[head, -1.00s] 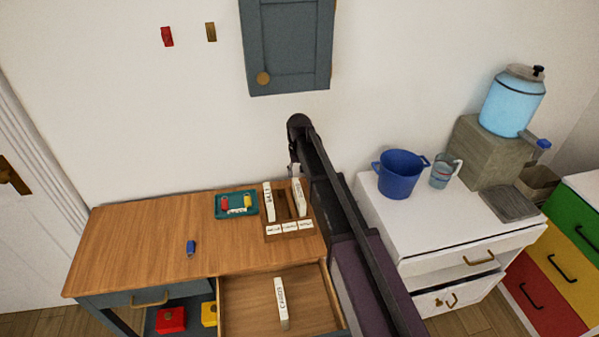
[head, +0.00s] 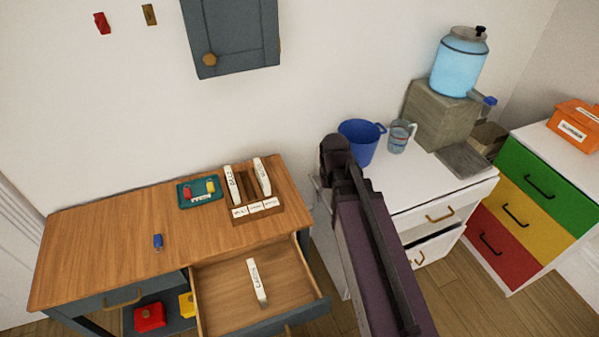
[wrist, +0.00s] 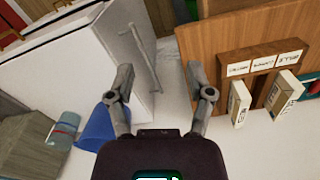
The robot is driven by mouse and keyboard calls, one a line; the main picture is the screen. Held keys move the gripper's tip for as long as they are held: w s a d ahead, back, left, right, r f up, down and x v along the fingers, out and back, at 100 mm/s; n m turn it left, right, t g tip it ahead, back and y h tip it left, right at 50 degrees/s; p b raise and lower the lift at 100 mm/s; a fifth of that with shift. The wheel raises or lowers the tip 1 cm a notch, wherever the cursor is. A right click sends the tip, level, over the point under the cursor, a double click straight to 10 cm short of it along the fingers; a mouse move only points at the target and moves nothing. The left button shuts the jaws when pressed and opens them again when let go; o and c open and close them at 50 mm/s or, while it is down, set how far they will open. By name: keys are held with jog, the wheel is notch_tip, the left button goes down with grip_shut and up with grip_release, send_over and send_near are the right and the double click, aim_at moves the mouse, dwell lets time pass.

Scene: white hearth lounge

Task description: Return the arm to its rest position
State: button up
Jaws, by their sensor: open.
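My arm (head: 375,240) reaches up from the bottom of the head view, over the left side of the white cabinet (head: 455,198). Its gripper is hidden behind the arm there. In the wrist view my gripper (wrist: 160,75) is open, its two fingers wide apart with nothing between them. The white cabinet shows at left (wrist: 85,60) and the wooden desk at right (wrist: 225,40), with a gap between.
The desk (head: 120,230) bears a teal tray (head: 184,203), a wooden holder with white labelled blocks and a blue item (head: 158,242). Its open drawer (head: 225,300) holds a white block. A blue bucket (head: 358,150), jug (head: 401,136) and water dispenser (head: 458,65) stand on the cabinet.

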jog(key=s+d, duration=0.1)
jog(key=s, duration=0.1)
jog(key=s+d, duration=0.1)
jog(key=s, duration=0.1)
jog(key=shift+d, duration=0.2)
